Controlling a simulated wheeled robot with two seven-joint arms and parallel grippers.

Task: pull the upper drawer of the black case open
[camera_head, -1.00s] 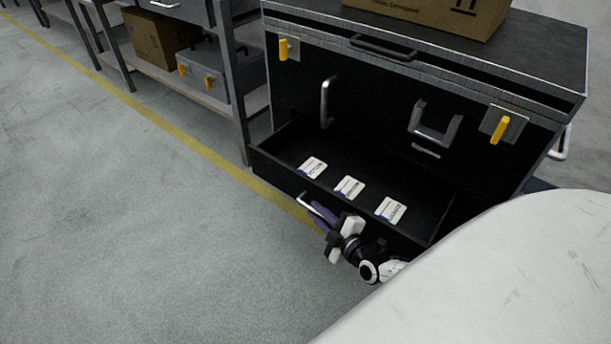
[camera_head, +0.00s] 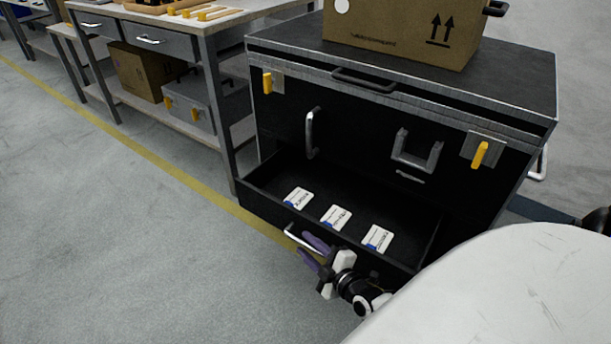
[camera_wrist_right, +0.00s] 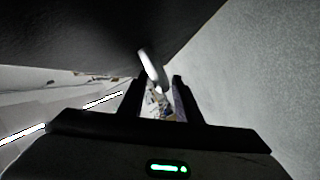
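The black case (camera_head: 365,150) stands with a drawer (camera_head: 262,208) pulled out at its front. The drawer is open and holds three white labelled cards (camera_head: 336,217). Its metal bar handle (camera_head: 292,236) is on the drawer's front. My right gripper (camera_head: 304,246) is at this handle, its two purple fingers spread apart. In the right wrist view, the pale handle (camera_wrist_right: 150,68) shows just ahead of and partly between the open fingers (camera_wrist_right: 156,90); I cannot tell whether they touch. My left gripper is not in view.
A cardboard box (camera_head: 400,35) sits on top of the case. A workbench (camera_head: 225,70) with shelves, another cardboard box (camera_head: 135,72) and a grey case (camera_head: 190,100) stands at the left. The floor in front, left of the yellow line (camera_head: 150,155), is clear.

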